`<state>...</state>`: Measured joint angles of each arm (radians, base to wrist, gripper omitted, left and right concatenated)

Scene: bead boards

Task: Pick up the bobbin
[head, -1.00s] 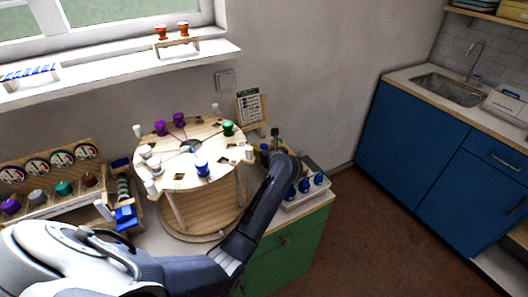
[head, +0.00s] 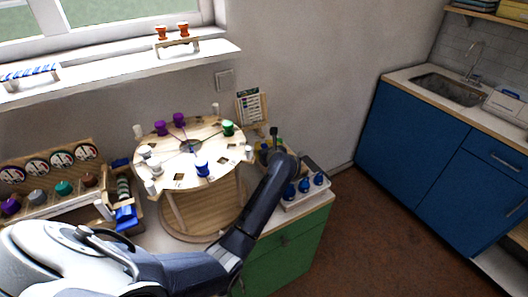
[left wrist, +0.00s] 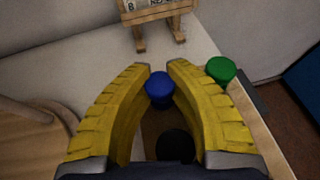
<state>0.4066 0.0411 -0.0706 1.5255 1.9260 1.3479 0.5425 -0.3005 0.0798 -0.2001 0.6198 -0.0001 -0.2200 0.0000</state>
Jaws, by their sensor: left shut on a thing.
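A blue bobbin (left wrist: 158,86) stands between the yellow fingertips of my left gripper (left wrist: 160,76) in the left wrist view. The fingers are shut on it, and its lower part is partly hidden between them. A green bobbin (left wrist: 221,70) stands just outside the right-hand finger. In the head view my left gripper (head: 270,148) is at the back of the green cabinet's top, right of the round wooden stand, and mostly hidden by its own wrist. My right gripper does not show.
The round wooden stand (head: 208,178) carries white, purple, green and blue bobbins. A small sign on an easel (head: 251,106) stands behind. A bobbin rack (head: 50,195) is at left.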

